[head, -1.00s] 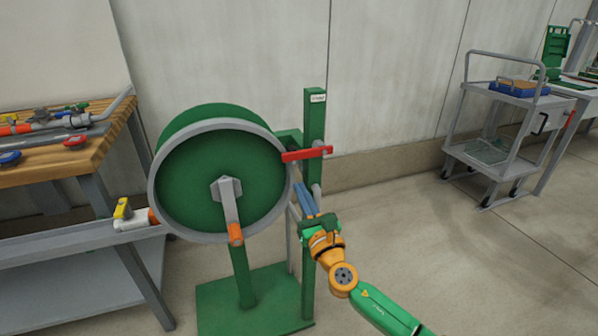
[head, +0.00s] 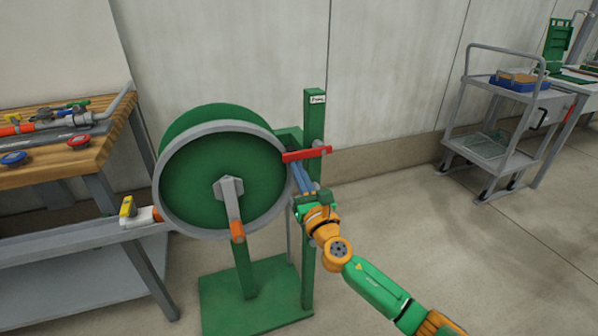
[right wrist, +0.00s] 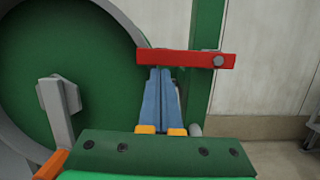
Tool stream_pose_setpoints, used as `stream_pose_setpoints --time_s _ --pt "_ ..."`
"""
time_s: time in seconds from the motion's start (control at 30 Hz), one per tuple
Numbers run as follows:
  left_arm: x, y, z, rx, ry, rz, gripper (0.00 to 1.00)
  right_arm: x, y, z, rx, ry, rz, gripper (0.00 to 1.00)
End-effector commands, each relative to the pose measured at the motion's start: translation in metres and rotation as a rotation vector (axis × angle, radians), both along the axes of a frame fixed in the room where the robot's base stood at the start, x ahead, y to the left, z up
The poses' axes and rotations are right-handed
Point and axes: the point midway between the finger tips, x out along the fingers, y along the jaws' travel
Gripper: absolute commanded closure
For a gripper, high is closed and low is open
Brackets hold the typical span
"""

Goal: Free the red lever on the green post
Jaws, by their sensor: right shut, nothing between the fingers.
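The red lever (head: 307,154) lies nearly level across the green post (head: 314,115), on a round grey pivot, its left end at the rim of the green reel (head: 190,182). In the right wrist view the red lever (right wrist: 185,58) spans the top middle. My right gripper (head: 296,168) is shut and empty, its blue fingers pointing up just below the lever's left part. In the right wrist view the fingertips (right wrist: 160,72) come up to the lever's lower edge; I cannot tell whether they touch. My left gripper is not in view.
The reel has a grey crank with an orange grip (head: 237,231) in front. A wooden bench (head: 100,150) with tools and valves stands at the left. A grey cart (head: 500,130) stands at the right. The floor between is clear.

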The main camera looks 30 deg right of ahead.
Motion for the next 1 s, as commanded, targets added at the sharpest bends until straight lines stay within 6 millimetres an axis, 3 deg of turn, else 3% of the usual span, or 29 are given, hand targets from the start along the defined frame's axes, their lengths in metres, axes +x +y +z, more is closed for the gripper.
stream_pose_setpoints --time_s 0.57,1.0 --pt "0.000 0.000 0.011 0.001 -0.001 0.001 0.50 0.001 0.003 0.011 0.113 -0.028 0.001 1.00" --pt "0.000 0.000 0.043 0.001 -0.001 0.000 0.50 0.001 0.005 0.040 0.439 -0.107 0.000 1.00"
